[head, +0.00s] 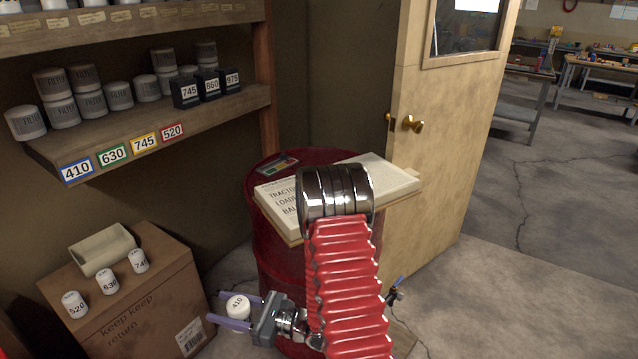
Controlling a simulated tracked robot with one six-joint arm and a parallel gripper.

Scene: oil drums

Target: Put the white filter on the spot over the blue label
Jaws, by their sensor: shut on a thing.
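My gripper (231,309) is low in front of the red drum, right of the cardboard box. Its two purple fingers are shut on a white filter (238,304) marked 410, held upright. The blue label (77,170), also marked 410, is on the front edge of the wooden shelf (150,121) at upper left, well above and left of my gripper. The shelf top just behind the blue label looks bare; grey-white cans stand farther back. Three more white filters, marked 520 (75,304), 630 (107,282) and 745 (139,261), stand on the cardboard box (130,320).
Green, yellow and red labels (172,132) follow along the shelf edge. Black boxes (208,85) stand at the shelf's right. An upper shelf (130,27) hangs above. A beige tray (102,248) lies on the box. The red drum (272,232) carries an open book (390,182).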

